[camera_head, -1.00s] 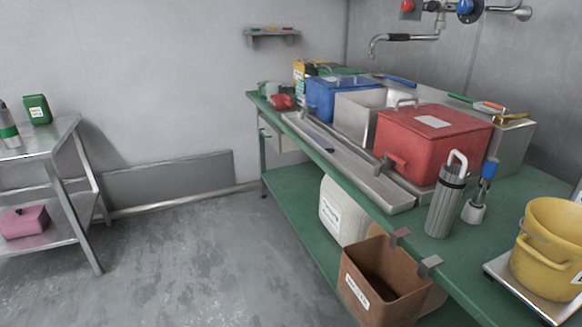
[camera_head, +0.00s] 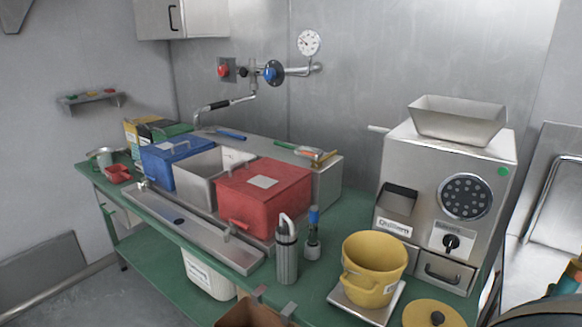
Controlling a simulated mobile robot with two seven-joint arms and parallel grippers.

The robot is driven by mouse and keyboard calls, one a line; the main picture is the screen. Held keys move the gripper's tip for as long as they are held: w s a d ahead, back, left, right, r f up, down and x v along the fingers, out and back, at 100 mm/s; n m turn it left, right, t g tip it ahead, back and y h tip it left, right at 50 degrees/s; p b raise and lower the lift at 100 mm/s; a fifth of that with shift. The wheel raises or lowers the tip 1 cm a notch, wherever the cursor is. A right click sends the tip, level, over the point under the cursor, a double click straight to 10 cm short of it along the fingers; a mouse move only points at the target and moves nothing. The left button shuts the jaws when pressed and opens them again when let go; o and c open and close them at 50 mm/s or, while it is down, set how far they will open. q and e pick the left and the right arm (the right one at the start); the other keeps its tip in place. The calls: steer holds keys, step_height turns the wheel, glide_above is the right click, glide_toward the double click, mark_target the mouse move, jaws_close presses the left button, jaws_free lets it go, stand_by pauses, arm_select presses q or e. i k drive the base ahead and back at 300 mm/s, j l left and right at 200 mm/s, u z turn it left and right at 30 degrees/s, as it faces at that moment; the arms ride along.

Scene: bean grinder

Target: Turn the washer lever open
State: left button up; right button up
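No part labelled as the washer lever can be made out. A wall tap with a black-gripped spout (camera_head: 232,103) hangs over the steel sink. Its pipework carries a round blue valve knob (camera_head: 272,71), and a red knob (camera_head: 223,71) sits on a plate to the left. A round pressure gauge (camera_head: 309,42) is above right. A short lever (camera_head: 379,129) sticks out from the left side of the steel grinder (camera_head: 450,180). Neither of my grippers shows in the head view.
The green bench holds a blue bin (camera_head: 176,156), a steel basin (camera_head: 208,175), a red bin (camera_head: 263,195), a grey canister (camera_head: 286,257) and a yellow bucket (camera_head: 374,268) on a scale (camera_head: 345,298). A brown box (camera_head: 248,315) hangs at the front edge.

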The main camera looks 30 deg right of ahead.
mark_target(380, 130)
steer(key=z, duration=1.95)
